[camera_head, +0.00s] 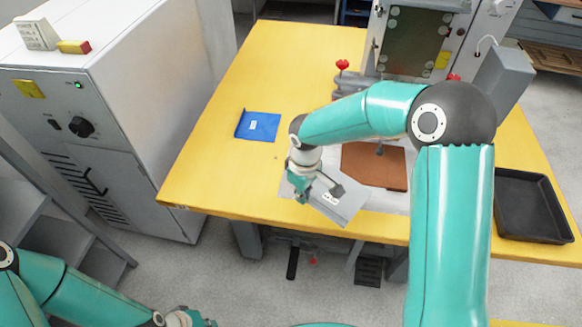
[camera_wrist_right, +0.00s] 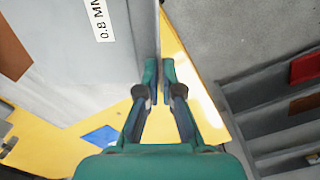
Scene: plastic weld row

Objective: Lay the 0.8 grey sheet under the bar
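The grey sheet (camera_head: 345,203) with a white label is at the table's front edge, tilted. In the right wrist view the sheet (camera_wrist_right: 75,65) shows its "0.8 M" label, and its edge runs between the fingertips. My right gripper (camera_head: 326,187) is shut on that edge; its fingers also show in the right wrist view (camera_wrist_right: 161,82). A grey bar-like part (camera_head: 347,84) with red knobs lies in front of the upright machine at the back; my right arm hides most of it. My left gripper (camera_head: 190,318) is at the bottom edge, partly cut off.
A brown plate (camera_head: 368,166) lies on a pale surface behind the grey sheet. A blue sheet (camera_head: 258,127) lies on the yellow table (camera_head: 225,165) to the left. A black tray (camera_head: 532,206) is at the right. A white cabinet (camera_head: 130,70) stands left of the table.

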